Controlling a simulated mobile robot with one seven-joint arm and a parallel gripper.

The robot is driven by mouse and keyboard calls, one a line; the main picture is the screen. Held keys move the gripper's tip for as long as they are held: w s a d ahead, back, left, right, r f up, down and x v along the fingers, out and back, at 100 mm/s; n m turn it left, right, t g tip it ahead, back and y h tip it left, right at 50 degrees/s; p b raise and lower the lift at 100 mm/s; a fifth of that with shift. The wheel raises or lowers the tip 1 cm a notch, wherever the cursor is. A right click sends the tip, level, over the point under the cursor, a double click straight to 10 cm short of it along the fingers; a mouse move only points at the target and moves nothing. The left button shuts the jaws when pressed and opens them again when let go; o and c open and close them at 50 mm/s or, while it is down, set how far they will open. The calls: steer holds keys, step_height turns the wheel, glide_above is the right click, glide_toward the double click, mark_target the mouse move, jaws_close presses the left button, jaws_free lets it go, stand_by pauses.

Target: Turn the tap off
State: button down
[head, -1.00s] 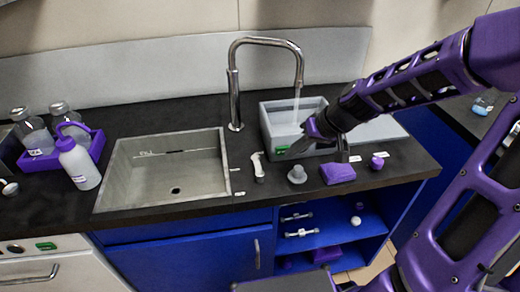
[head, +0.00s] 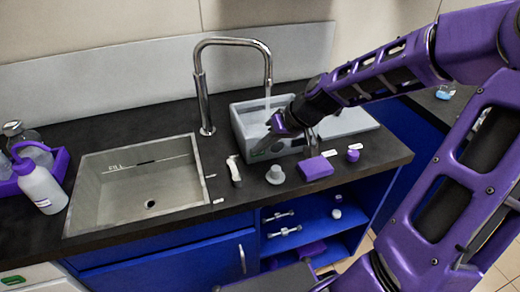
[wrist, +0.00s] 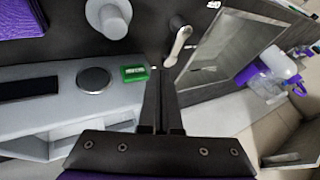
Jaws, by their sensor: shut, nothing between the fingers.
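My gripper (head: 262,145) is shut and empty by the tub's front edge, to the right of the lever in the head view. In the wrist view its fingers (wrist: 160,76) are together, apart from the lever.
The sink (head: 145,180) is marked "FILL". A grey knob-like piece (head: 275,175), a purple block (head: 315,168) and a small purple piece (head: 353,155) stand right of the lever. A green label (wrist: 135,73) is close to my fingers. A bottle (head: 42,188) stands left.

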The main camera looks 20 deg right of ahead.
mark_target(235, 174)
steer(key=b+x, duration=0.2)
steer(key=x, duration=0.5)
steer(key=shift+w+a+f, duration=0.1)
steer(key=shift+w+f, duration=0.05)
steer(key=shift+f, duration=0.05)
